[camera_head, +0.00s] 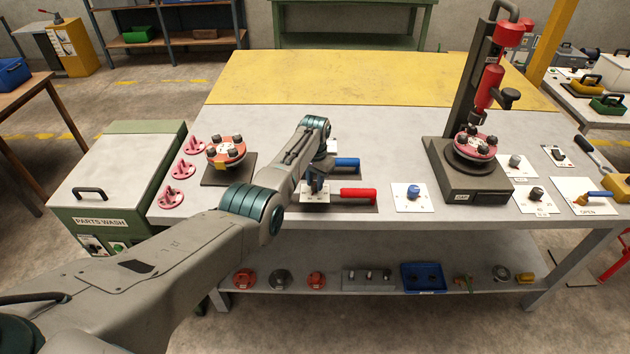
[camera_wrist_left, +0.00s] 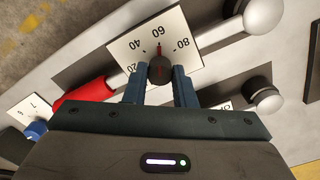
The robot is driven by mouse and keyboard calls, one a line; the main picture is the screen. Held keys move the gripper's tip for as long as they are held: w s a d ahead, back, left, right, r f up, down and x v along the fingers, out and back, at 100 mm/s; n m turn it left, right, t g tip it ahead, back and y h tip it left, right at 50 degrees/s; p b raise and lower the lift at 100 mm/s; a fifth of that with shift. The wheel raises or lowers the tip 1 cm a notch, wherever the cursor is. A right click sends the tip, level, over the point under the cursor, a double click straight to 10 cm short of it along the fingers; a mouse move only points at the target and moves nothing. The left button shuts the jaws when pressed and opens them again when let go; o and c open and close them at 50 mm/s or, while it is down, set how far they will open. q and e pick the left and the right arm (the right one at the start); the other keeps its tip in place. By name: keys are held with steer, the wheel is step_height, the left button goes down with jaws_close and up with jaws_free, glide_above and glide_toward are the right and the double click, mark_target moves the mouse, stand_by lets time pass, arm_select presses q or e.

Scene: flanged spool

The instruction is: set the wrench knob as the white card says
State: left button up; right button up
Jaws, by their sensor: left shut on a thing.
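The wrench knob (camera_wrist_left: 160,70) is dark with a red line, over a white dial card (camera_wrist_left: 126,50) marked 20, 40, 60 and 80. Its red pointer stands at about 60. My left gripper (camera_wrist_left: 160,88) is shut on the knob, one blue finger on each side; in the head view the gripper (camera_head: 317,185) is over the same dial card. The wrench's red handle (camera_head: 358,195) lies beside it, and also shows in the left wrist view (camera_wrist_left: 85,96). My right gripper is out of view.
A blue handle (camera_head: 347,163) lies just behind the red one. A card with a blue knob (camera_head: 413,192) is to the right. A spool (camera_head: 226,151) stands on a dark plate at left, and a red press (camera_head: 488,90) at right. The yellow mat (camera_head: 380,78) is clear.

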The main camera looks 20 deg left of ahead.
mark_target(315, 184)
arm_select(q)
steer(key=o, duration=1)
steer(key=shift+r, duration=0.1)
step_height(315, 184, up, 11)
steer(key=b, duration=0.2)
steer(key=shift+f, duration=0.25)
